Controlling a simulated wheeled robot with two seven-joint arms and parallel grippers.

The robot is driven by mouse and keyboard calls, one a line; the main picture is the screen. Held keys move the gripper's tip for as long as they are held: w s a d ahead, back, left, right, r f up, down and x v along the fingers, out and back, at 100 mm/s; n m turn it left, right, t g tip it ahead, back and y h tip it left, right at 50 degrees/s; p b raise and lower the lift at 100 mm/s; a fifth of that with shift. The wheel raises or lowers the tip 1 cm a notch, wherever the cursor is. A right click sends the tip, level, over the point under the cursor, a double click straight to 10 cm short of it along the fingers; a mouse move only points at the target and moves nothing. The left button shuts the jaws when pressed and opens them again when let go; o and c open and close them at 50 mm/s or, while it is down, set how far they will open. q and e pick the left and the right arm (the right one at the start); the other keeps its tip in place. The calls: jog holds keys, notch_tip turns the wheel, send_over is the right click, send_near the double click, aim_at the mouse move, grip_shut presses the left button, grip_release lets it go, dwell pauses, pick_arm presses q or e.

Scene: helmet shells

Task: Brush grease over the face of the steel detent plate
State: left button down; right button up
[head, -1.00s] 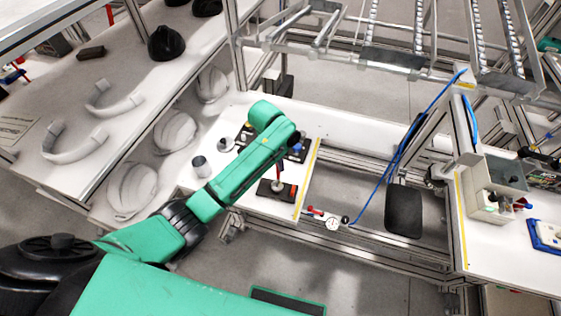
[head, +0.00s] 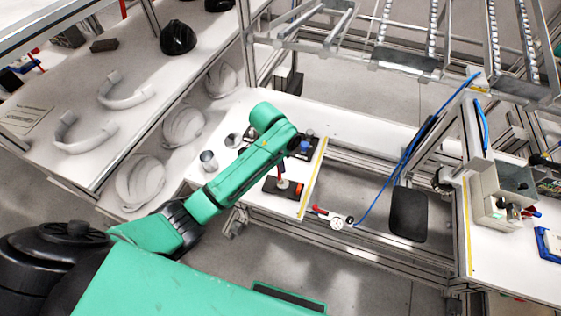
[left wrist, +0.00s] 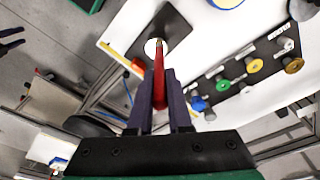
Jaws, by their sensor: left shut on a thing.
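My left gripper (left wrist: 157,86) is shut on a red-handled brush (left wrist: 158,72). The brush points at a round bright steel face (left wrist: 150,46) set in a dark block (left wrist: 175,28). The brush tip overlaps this face, which looks like the detent plate; I cannot tell whether it touches. Grease on the face cannot be made out.
A black board (left wrist: 232,92) with several coloured knobs lies beside the block. A grey cup (head: 208,161) stands on the bench (head: 240,200). White helmet shells (head: 140,182) lie at left.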

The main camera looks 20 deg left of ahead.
pick_arm(q)
jog(key=shift+s+d, duration=0.3)
jog(key=shift+s, duration=0.1)
jog(key=shift+w+d, duration=0.85)
jog(key=shift+w, duration=0.15)
dwell(0.4)
jog(key=shift+w+a, duration=0.15)
jog(key=shift+a, duration=0.85)
jog(key=shift+s+a, duration=0.15)
jog(key=shift+s, duration=0.1)
